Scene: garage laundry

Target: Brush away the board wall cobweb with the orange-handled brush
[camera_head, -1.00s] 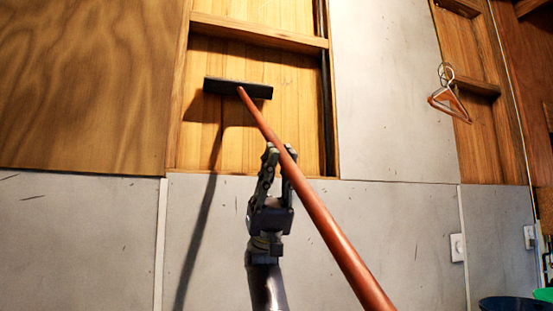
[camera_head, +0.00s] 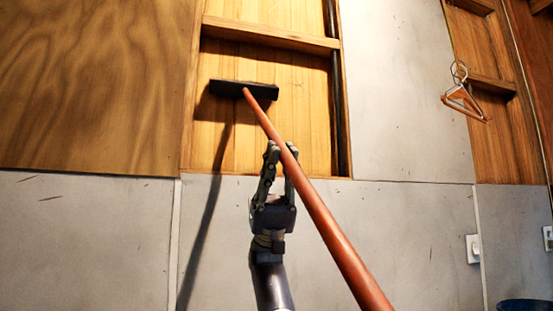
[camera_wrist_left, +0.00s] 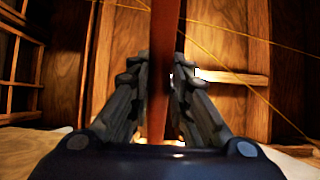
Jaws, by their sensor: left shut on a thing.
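My left gripper (camera_head: 279,165) is shut on the orange-brown handle (camera_head: 330,228) of the brush. In the left wrist view the fingers (camera_wrist_left: 157,85) close on the handle (camera_wrist_left: 163,45) from both sides. The dark brush head (camera_head: 228,89) is at the handle's upper end, in front of the bare board wall (camera_head: 300,125) in a framed recess. I cannot tell whether the head touches the boards. No cobweb can be made out in the head view. My right gripper is not in view.
A wooden crosspiece (camera_head: 270,33) spans the recess above the brush head. A plywood panel (camera_head: 90,90) is at left and grey panels (camera_head: 410,95) at right. A hanger (camera_head: 463,95) hangs at right. A wall switch (camera_head: 473,249) is lower right.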

